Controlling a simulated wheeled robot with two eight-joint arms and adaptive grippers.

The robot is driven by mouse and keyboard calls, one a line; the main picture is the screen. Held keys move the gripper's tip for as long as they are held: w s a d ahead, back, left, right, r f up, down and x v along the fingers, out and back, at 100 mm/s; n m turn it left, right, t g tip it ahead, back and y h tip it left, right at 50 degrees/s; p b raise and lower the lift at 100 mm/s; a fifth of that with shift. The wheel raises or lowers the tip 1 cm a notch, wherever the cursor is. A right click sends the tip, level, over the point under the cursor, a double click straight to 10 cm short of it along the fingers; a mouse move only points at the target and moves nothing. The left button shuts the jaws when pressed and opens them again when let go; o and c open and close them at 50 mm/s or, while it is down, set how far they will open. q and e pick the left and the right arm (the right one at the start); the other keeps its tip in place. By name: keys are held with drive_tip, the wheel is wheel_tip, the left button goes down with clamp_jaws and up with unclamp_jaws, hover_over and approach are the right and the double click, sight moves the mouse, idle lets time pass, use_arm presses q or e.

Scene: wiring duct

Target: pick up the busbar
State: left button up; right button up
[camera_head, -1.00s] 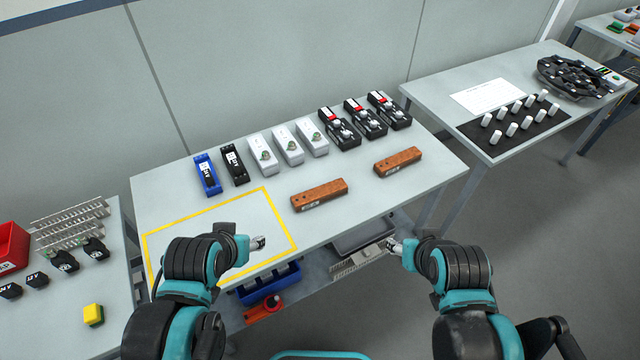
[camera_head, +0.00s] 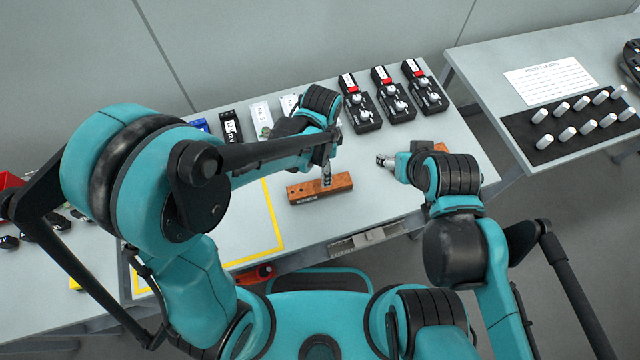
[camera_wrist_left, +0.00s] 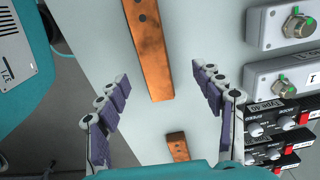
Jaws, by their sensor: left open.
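Two copper-brown bars lie on the table. The near busbar (camera_head: 303,191) is below my left gripper (camera_head: 326,180), which points down over it in the head view. In the left wrist view, this busbar (camera_wrist_left: 150,50) lies ahead of and between the open fingers of the left gripper (camera_wrist_left: 160,95), with nothing held. The second bar (camera_head: 440,148) is farther right, partly hidden by my right arm; a bar (camera_wrist_left: 178,147) also shows low in the wrist view. My right gripper (camera_head: 383,161) is over the table left of the second bar; its finger opening is unclear.
Black modules with red labels (camera_head: 394,97) stand in a row at the back, beside white modules (camera_head: 261,117) and a black one (camera_head: 231,128). A yellow outline (camera_head: 272,215) marks the left table area. A second table (camera_head: 485,60) stands at right.

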sight(320, 185)
use_arm(q)
drive_tip(key=f+b, duration=0.1)
drive_tip(key=f, duration=0.1)
drive_tip(key=s+f+b, duration=0.1)
drive_tip(key=f, duration=0.2)
drive_tip(key=f+b, duration=0.1)
drive_tip(key=f, duration=0.1)
drive_tip(key=shift+s+a+f, duration=0.15)
drive_tip(key=shift+s+f, duration=0.05)
drive_tip(key=shift+f, duration=0.05)
drive_tip(key=c, duration=1.3)
